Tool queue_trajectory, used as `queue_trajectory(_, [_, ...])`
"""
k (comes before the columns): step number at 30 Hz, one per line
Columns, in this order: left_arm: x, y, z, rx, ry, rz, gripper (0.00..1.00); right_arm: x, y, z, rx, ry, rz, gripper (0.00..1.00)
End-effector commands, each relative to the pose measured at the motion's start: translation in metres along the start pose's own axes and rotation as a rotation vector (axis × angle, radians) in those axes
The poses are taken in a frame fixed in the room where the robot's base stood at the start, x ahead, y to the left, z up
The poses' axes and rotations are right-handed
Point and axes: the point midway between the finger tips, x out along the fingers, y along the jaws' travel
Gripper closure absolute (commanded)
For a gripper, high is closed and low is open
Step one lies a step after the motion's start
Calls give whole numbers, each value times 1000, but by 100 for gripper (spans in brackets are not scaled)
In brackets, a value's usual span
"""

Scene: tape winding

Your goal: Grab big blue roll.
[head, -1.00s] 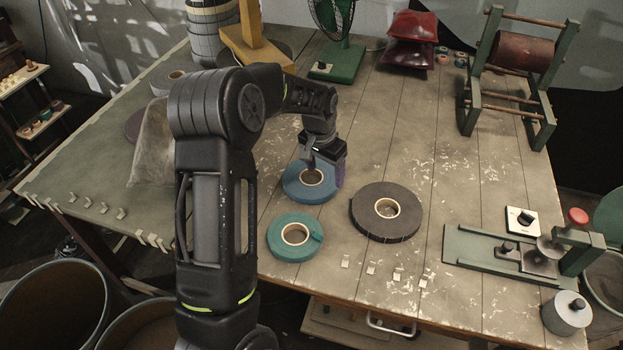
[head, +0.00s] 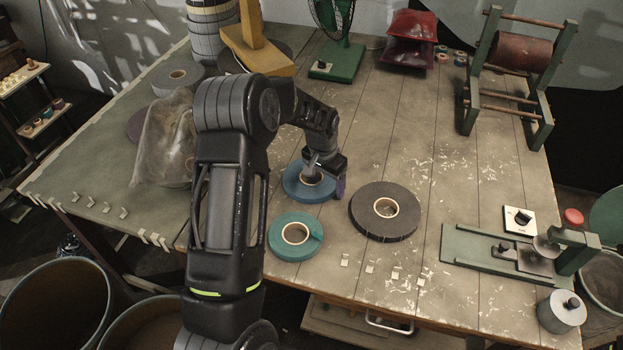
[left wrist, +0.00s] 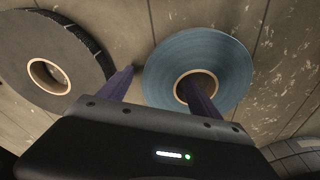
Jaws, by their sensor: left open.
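The big blue roll (head: 301,188) lies flat on the table, partly hidden by my left gripper in the head view. It also shows at the upper right in the left wrist view (left wrist: 225,55). My left gripper (head: 326,182) is open over the roll's right side. In the left wrist view its fingers (left wrist: 157,88) straddle the roll's near side: one purple finger is at the core hole, the other is outside the rim. I cannot tell how deep the finger reaches or whether either touches. My right gripper is not in view.
A dark roll (head: 362,214) lies to the right of the blue roll, near the outer finger. A teal roll (head: 284,247) lies in front. A cloudy bag (head: 165,150) sits left of my arm. A green bench tool (head: 470,251) stands at the right.

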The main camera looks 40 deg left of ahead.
Motion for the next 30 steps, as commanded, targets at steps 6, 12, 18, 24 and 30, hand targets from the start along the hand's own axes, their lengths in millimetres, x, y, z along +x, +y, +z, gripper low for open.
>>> queue_trajectory(6, [0,0,0,0,0,0,27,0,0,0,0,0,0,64])
queue_trajectory(12, [0,0,0,0,0,0,43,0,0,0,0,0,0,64])
queue_trajectory(18, [0,0,0,0,0,0,59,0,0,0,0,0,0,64])
queue_trajectory(24, [0,0,0,0,0,0,75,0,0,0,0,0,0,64])
queue_trajectory(30, [0,0,0,0,0,0,92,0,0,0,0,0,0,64])
